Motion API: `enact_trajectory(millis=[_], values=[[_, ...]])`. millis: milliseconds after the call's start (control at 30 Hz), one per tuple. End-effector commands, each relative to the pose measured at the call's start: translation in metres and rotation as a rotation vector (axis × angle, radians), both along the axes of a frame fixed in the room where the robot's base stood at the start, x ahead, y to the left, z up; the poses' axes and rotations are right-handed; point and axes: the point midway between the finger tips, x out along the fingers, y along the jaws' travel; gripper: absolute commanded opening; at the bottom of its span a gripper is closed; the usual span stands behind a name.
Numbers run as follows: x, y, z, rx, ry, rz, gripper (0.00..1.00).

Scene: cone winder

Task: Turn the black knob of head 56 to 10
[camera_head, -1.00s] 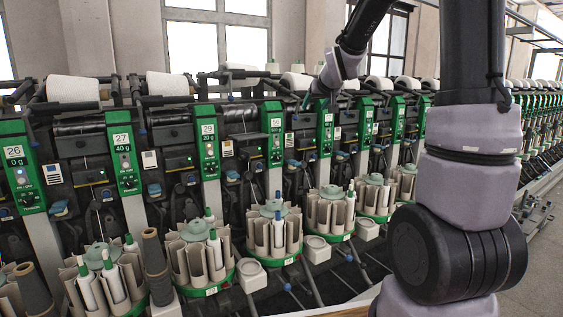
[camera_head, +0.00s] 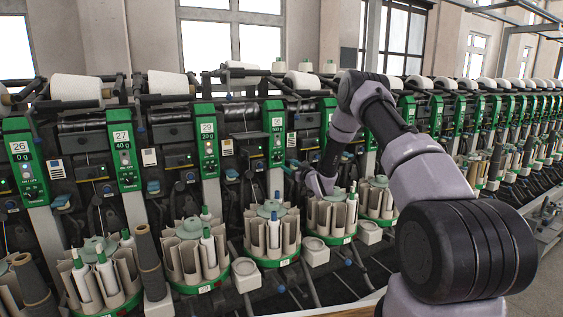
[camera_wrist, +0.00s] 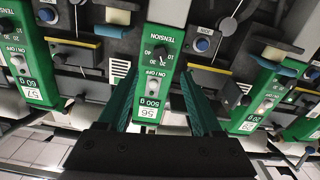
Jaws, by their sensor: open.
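The green panel of head 56 (camera_head: 275,122) stands in the middle of the head view, marked 500 g. In the wrist view, the same panel (camera_wrist: 167,15) appears upside down, with its 56 label, a switch and the black knob (camera_wrist: 160,50) under the word TENSION. Dial numbers from 10 to 40 ring the knob. Its pointer is too small to read. My gripper (camera_wrist: 158,80) is open and empty. Its two teal fingers lie on either side of the panel in the picture, short of the knob. In the head view my gripper (camera_head: 290,167) is just right of the panel's lower end.
Neighbouring green panels stand on both sides, among them head 57 (camera_wrist: 35,80). A blue button (camera_wrist: 202,44) and dark yellow-edged boxes flank the panel. Round bobbin magazines (camera_head: 270,235) stand below. White yarn cones (camera_head: 168,83) lie along the top.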

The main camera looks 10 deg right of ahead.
Motion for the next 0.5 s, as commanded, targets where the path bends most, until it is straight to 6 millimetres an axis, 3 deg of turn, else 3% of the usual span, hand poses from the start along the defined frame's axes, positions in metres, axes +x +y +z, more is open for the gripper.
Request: enact_trajectory(millis=[167, 500], values=[[0.018, 0.007, 0.0, -0.001, -0.005, 0.004, 0.67], [0.078, 0.027, 0.0, -0.001, -0.005, 0.004, 0.67]])
